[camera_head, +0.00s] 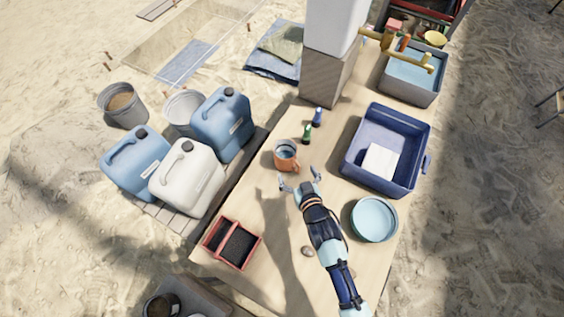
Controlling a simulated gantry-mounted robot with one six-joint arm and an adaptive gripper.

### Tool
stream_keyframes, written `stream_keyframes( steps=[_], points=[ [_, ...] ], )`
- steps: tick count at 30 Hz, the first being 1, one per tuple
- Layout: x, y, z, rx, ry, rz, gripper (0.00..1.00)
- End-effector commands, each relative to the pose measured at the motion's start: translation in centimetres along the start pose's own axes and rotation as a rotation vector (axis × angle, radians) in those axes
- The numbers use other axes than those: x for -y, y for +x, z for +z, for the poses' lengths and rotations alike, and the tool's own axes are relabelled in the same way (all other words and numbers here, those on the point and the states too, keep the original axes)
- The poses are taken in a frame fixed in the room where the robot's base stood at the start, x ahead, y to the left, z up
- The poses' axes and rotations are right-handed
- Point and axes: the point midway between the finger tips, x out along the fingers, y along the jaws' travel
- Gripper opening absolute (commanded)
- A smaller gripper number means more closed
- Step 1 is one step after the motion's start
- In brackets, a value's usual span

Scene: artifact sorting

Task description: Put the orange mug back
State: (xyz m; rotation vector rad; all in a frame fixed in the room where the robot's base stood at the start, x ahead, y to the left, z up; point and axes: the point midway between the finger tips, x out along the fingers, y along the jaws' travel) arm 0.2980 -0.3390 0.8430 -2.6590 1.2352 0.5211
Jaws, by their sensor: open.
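The orange mug (286,160) stands upright on the wooden table (268,230), left of its middle. Its inside looks bluish; I cannot tell whether that is liquid. My gripper (299,178) is open, with its fingers spread just in front of the mug and slightly to its right. Nothing shows between the fingers. I cannot tell whether a finger touches the mug.
Behind the mug stand a green bottle (307,134) and a blue bottle (317,117). A blue bin (357,168) with a white block is at right, near a light-blue basin (374,219). A red divided tray (258,251) is front left. Jerrycans (187,178) stand beside the table.

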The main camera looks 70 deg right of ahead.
Motion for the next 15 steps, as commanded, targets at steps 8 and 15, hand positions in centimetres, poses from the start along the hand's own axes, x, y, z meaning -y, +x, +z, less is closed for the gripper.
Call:
stream_keyframes(
  steps=[8, 15],
  points=[
    [0.0, 0.1, 0.0, 0.0, 0.0, 0.0, 1.0],
    [8.5, -1.0, -6.4, -0.001, -0.064, -0.162, 1.0]
  ],
)
